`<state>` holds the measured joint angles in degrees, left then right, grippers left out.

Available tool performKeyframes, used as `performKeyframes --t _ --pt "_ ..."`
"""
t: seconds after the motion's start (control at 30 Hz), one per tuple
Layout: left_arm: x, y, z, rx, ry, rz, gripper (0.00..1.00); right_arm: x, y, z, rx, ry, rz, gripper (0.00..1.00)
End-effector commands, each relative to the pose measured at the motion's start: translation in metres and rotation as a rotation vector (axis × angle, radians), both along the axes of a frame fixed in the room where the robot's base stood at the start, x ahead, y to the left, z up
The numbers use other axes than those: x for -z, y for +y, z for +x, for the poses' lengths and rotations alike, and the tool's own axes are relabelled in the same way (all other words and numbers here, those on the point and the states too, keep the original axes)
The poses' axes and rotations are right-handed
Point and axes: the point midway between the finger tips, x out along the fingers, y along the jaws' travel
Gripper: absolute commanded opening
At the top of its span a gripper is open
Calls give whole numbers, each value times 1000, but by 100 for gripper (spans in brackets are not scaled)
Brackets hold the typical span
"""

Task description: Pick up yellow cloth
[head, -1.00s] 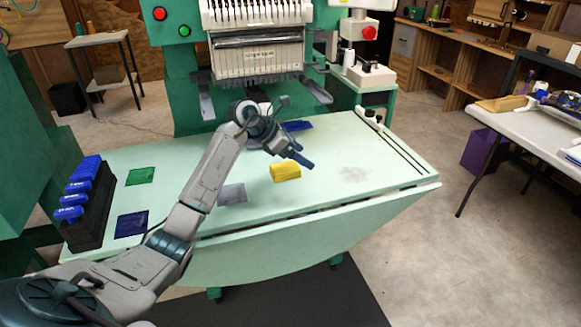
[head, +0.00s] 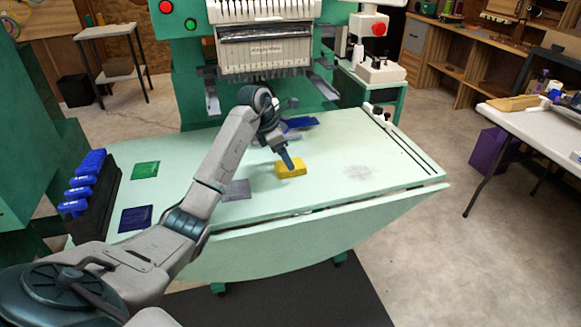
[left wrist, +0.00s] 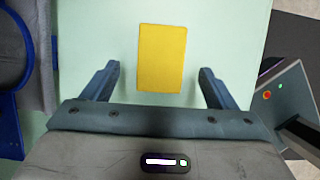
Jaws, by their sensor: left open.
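The yellow cloth (head: 291,169) is a small folded block lying on the pale green table, right of the middle. In the left wrist view the yellow cloth (left wrist: 162,58) lies centred ahead of my left gripper (left wrist: 161,80), between the lines of its two fingers. The fingers are spread apart with nothing held. In the head view my left gripper (head: 286,158) points down just above the cloth and hides a bit of its top edge. I cannot tell whether a finger touches the cloth. My right gripper is not seen.
On the table (head: 330,190) lie a green cloth (head: 145,170), a dark blue cloth (head: 135,218), a grey cloth (head: 237,190) and a blue cloth (head: 300,123). A black rack (head: 100,205) with blue pieces stands at the left edge. The embroidery machine (head: 265,45) rises behind.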

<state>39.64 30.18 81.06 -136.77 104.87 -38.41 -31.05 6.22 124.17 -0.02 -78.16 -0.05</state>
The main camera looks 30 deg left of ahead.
Motion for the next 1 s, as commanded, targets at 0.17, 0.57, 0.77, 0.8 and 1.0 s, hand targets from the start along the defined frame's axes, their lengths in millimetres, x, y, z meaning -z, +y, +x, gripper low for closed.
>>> performKeyframes --t 0.17,0.57,0.77,0.8,1.0 --pt "26 -9 8 1 3 -3 80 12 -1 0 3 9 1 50" --pt "34 -10 10 0 0 -1 80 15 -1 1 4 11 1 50" --pt "36 -10 10 0 0 -1 80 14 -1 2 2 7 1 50" --pt "37 -10 10 0 0 -1 80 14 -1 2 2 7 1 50" --pt "39 -10 10 0 0 -1 80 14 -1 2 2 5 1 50"
